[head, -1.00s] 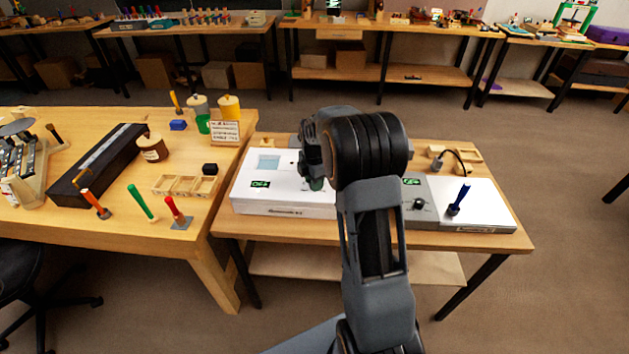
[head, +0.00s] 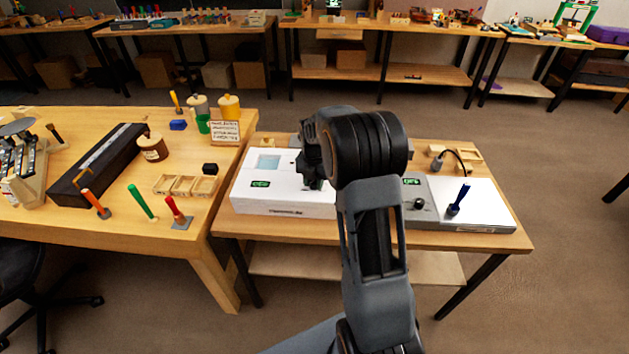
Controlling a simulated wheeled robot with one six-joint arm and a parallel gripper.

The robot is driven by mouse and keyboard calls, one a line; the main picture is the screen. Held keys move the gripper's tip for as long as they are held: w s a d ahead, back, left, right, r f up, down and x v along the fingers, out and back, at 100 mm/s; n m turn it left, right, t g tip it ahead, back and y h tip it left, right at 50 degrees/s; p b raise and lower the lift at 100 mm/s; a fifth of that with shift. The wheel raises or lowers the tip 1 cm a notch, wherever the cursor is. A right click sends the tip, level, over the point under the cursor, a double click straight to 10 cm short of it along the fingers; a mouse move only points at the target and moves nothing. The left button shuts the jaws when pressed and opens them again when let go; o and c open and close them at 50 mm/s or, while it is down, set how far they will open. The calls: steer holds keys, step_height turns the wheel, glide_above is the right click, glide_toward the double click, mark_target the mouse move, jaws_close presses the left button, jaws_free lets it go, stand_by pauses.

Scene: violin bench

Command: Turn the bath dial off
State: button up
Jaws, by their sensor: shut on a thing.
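The white box (head: 285,208), which looks like the bath, stands on the small table with a pale window and a small green-lit display (head: 261,184). My gripper (head: 316,184) points down at the right part of this box. Its fingers are shut at a dial on the box; the dial itself is hidden by the gripper and arm. A grey unit (head: 428,213) to the right has its own green display (head: 411,181) and a black knob (head: 419,204), apart from my gripper.
A blue-handled tool (head: 459,199) stands on the white plate right of the grey unit. A dark curved cable and small wooden trays (head: 465,155) lie behind. The left bench (head: 225,190) holds coloured-handled tools, jars, a sign and a long black box. The floor in front is clear.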

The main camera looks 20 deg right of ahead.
stand_by(0.4)
steer(key=o, duration=0.9)
step_height(320, 180, up, 14)
steer(key=shift+f, duration=0.1)
stand_by(0.7)
